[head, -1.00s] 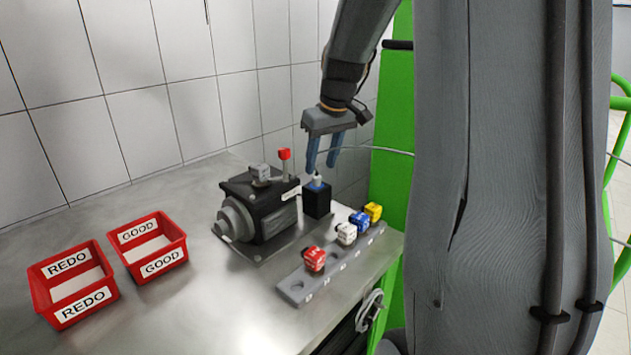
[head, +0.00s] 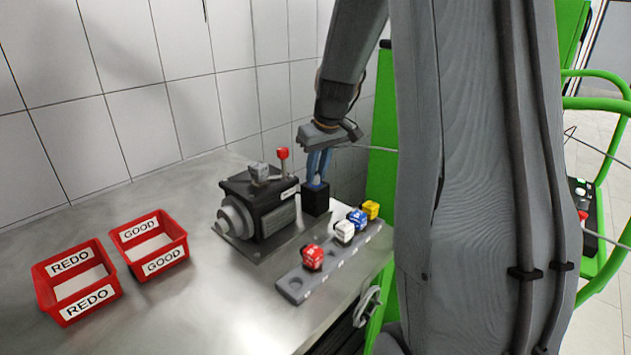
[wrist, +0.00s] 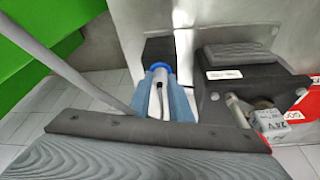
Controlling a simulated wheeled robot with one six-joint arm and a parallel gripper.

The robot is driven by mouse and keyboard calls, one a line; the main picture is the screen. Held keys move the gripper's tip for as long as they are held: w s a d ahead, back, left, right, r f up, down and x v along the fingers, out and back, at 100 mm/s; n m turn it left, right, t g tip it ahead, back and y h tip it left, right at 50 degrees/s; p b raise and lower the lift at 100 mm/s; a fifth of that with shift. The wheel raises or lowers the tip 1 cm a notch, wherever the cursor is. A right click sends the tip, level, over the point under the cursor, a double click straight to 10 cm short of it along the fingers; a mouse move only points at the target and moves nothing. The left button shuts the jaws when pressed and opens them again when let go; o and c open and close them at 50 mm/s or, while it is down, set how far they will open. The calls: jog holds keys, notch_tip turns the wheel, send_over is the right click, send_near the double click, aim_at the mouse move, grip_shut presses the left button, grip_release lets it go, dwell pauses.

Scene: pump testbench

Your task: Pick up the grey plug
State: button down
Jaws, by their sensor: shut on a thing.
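The grey plug (head: 259,171) is a small grey cube on top of the black pump (head: 262,205); in the wrist view it shows at the right (wrist: 281,124) with "24 V" lettering. My gripper (head: 317,178) is apart from it, to its right, above a small black block (head: 315,200). Its blue fingers are shut on a small piece with a blue ring and pale stem (wrist: 159,68), which stands at the black block. The fingers partly hide this piece, and I cannot tell whether it is still seated in the block.
A red-topped lever (head: 283,154) stands on the pump near my gripper. A grey rack (head: 297,288) holds red, white, blue and yellow plugs in front. Red REDO (head: 75,292) and GOOD (head: 150,255) bins stand at left. A pale cable (wrist: 70,70) crosses beside my gripper.

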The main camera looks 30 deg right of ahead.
aim_at(317, 175)
jog(key=shift+r, duration=0.1)
notch_tip(317, 175, up, 10)
jog(key=b, duration=0.2)
dwell(0.3)
dwell(0.5)
